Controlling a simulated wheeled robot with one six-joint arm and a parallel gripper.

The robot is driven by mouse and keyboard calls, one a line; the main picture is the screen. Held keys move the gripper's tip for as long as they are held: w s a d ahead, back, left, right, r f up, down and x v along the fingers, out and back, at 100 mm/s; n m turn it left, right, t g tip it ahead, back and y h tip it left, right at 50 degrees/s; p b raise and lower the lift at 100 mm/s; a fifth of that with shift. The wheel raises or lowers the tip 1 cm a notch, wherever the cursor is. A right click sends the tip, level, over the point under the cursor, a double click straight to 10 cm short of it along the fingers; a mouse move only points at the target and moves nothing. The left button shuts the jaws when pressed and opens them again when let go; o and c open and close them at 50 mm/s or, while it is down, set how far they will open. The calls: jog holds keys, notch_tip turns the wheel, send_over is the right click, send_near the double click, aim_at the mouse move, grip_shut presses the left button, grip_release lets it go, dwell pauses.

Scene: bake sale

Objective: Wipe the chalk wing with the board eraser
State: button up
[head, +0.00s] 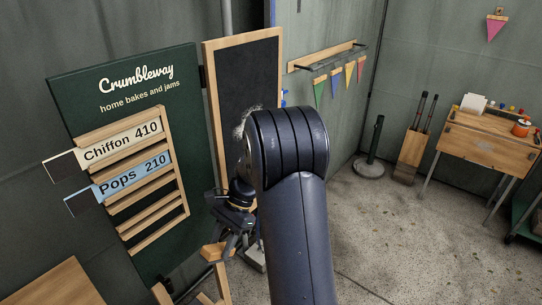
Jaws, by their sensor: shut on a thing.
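The chalk wing (250,75) is a black panel in a light wooden frame, at the right side of the green sign board. A pale chalk smudge (240,128) shows on it, partly hidden by my arm. My gripper (226,244) is low in front of the wing, below the smudge, with its fingers pointing down. It is shut on a light wooden block, which looks like the board eraser (213,252). The eraser's wiping face cannot be made out. My arm hides the wing's lower right part.
The green Crumbleway sign (120,80) holds a Chiffon 410 strip (120,143) and a Pops 210 strip (132,177). A peg rail (322,57) with pennants hangs right of the wing. A post (374,140) and a wooden desk (490,145) stand farther right. Floor between is clear.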

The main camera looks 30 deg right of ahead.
jog(key=w+d+r+m+t+p, duration=0.2)
jog(key=d+r+m+t, duration=1.45)
jog(key=r+t, duration=0.25)
jog(key=x, duration=0.6)
jog(key=shift+w+m+h, duration=0.2)
jog(key=shift+m+h, duration=0.1)
jog(key=shift+m, duration=0.15)
jog(key=shift+w+a, duration=0.3)
jog(key=shift+w, duration=0.35)
jog(key=shift+d, duration=0.15)
jog(key=shift+w+d, duration=0.25)
jog(key=shift+d, duration=0.4)
jog(key=shift+w+d, duration=0.25)
jog(key=shift+d, duration=0.4)
jog(key=shift+w+d, duration=0.3)
jog(key=shift+d, duration=0.4)
jog(key=shift+w+d, duration=0.25)
jog(key=shift+d, duration=0.5)
